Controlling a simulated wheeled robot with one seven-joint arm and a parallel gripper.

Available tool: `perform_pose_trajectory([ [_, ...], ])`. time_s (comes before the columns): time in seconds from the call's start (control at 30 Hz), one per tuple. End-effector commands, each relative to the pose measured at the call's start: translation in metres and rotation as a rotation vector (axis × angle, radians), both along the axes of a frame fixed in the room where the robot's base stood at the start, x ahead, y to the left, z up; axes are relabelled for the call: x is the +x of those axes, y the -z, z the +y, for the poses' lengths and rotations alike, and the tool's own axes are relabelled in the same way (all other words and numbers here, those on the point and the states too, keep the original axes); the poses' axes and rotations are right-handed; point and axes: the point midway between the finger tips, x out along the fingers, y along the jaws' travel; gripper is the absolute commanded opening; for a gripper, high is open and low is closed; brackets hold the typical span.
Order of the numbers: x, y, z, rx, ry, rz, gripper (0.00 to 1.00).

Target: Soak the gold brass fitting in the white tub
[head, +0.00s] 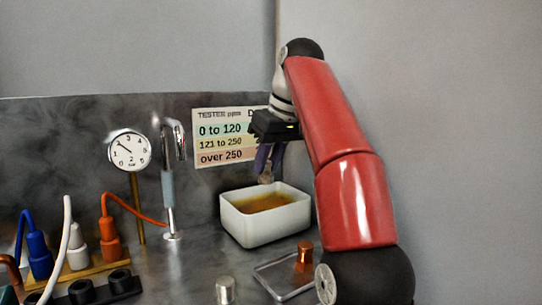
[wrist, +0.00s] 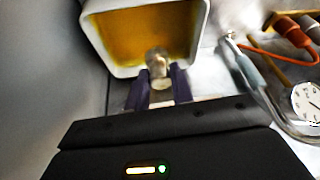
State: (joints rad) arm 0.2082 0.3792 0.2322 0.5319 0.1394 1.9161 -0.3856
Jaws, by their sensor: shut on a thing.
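The white tub (head: 265,222) stands on the metal bench against the back wall, with amber liquid inside. It also shows at the top of the wrist view (wrist: 88,34). My gripper (head: 266,172), with purple fingers, points down above the tub. It is shut on a small fitting (wrist: 157,63), which looks dull brass-grey in this light and is the likely gold brass fitting. In the head view the fitting (head: 266,179) hangs at the fingertips, over the liquid and apart from it as far as I can tell. Its gripped end is partly hidden by the fingers.
A shallow tray (head: 275,283) in front of the tub has a copper fitting (head: 304,253) at its edge. A silver fitting (head: 225,290) stands left of it. A tap (head: 169,200), a gauge (head: 129,151) and coloured hose plugs (head: 109,240) are to the left.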

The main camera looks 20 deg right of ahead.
Motion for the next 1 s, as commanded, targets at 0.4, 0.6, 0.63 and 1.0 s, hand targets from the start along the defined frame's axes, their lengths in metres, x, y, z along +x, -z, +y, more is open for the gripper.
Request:
perform_pose_trajectory([
  [0.4, -0.002, 0.037, -0.008, 0.019, 0.015, -0.002, 0.00],
  [0.6, -0.002, 0.056, -0.007, 0.019, 0.015, -0.001, 0.00],
  [0.63, -0.002, 0.059, -0.008, 0.019, 0.015, -0.002, 0.00],
  [1.0, -0.002, 0.091, -0.007, 0.019, 0.015, -0.003, 0.00],
])
